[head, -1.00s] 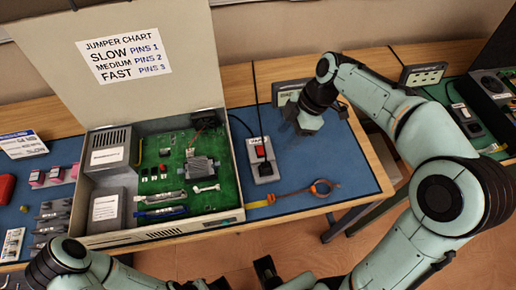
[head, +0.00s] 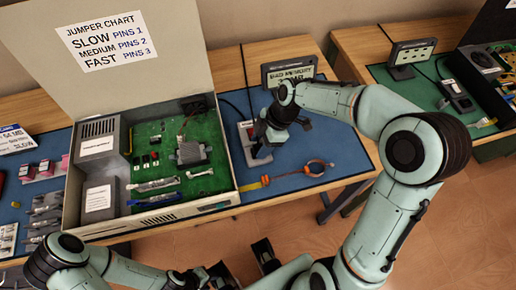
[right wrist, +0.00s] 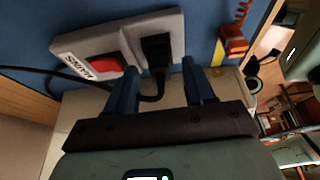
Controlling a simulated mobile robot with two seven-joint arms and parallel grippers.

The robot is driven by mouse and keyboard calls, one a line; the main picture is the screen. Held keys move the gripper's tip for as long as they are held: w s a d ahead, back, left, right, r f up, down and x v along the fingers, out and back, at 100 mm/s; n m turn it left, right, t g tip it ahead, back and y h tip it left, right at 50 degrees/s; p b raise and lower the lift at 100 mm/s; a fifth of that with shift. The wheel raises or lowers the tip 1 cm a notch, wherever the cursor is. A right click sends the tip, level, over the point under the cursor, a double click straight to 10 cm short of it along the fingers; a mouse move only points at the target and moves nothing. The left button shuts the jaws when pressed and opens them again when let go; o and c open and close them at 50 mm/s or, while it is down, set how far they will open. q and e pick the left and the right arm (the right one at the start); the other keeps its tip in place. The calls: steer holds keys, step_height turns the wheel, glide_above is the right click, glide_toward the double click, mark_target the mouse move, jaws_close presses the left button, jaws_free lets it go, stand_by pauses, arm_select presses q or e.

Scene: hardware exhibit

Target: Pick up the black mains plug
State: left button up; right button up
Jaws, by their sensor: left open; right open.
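The black mains plug (right wrist: 156,50) sits in a grey socket block (right wrist: 112,48) with a red switch and a "MAINS" label, in the right wrist view. Its black cable loops away below it. My right gripper (right wrist: 160,78) is open; its two blue fingers are on either side of the cable, just short of the plug. In the head view my right gripper (head: 262,150) is over the block (head: 244,132) and hides the plug. My left gripper (head: 244,264) is open and empty at the bottom, in front of the table.
An open computer case (head: 150,222) stands left of the block, its lid bearing a jumper chart. A small display (head: 289,70) stands behind. An orange wrist strap (head: 310,168) lies to the right on the blue mat (head: 335,150).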

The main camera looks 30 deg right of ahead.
mark_target(260, 146)
steer(key=shift+a+f, duration=0.1)
steer(key=shift+f, duration=0.15)
steer(key=c, duration=0.9)
step_height(260, 146, up, 20)
steer(key=p, duration=0.2)
steer(key=shift+p, duration=0.35)
